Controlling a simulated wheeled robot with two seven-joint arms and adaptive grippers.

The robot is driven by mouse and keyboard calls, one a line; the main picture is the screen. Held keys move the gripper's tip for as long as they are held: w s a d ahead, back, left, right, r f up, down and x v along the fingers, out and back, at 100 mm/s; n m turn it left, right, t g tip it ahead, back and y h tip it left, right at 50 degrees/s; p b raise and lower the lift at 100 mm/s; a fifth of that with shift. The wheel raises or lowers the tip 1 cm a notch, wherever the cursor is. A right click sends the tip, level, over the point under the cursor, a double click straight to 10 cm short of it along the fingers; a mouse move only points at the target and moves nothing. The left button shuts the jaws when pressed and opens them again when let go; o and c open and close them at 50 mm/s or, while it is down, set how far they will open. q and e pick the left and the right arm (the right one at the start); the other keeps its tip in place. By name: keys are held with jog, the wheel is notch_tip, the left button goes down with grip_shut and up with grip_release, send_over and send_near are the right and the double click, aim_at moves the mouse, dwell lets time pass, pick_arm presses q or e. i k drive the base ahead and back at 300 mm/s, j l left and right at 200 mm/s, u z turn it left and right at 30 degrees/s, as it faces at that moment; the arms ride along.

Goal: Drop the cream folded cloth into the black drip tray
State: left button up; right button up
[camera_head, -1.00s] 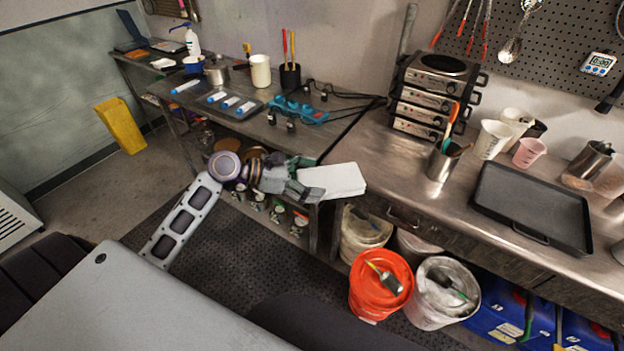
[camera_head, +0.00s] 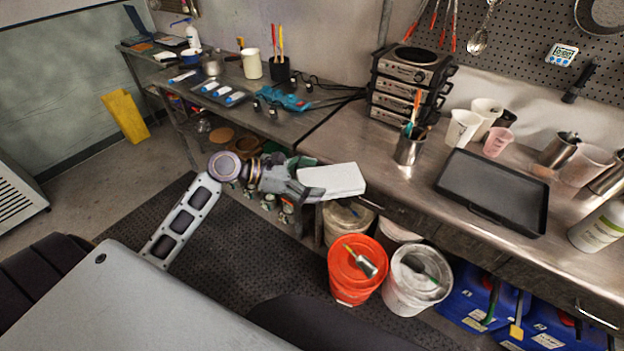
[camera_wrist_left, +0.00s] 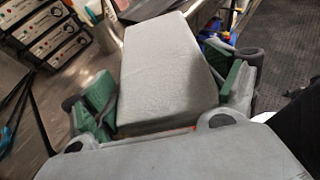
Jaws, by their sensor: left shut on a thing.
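The cream folded cloth (camera_head: 338,179) is a pale, flat block held by my left gripper (camera_head: 308,186), which is shut on its near end. In the head view the cloth is out in front of the workbench edge. In the left wrist view the cloth (camera_wrist_left: 168,70) sits between the green-padded fingers of my left gripper (camera_wrist_left: 168,100). The black drip tray (camera_head: 478,222) lies on the steel bench to the right, apart from the cloth; its visible inside is bare. My right gripper is not in view.
A metal cup with tools (camera_head: 409,148) and stacked hot plates (camera_head: 412,80) stand behind and left of the tray. Cups (camera_head: 463,128) stand behind it, a spray bottle (camera_head: 597,225) to its right. An orange bucket (camera_head: 350,285) and a white bucket (camera_head: 405,292) stand below the bench.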

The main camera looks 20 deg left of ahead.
aim_at(482, 188)
jog(key=l+u, duration=0.1)
jog(key=l, duration=0.8)
jog(key=i+l, duration=0.15)
jog(key=l, duration=0.15)
jog(key=i+l, duration=0.15)
jog(key=l, duration=0.15)
jog(key=i+l+u, duration=0.1)
jog(key=i+l, duration=0.3)
jog(key=l+u, duration=0.05)
jog(key=l, duration=0.05)
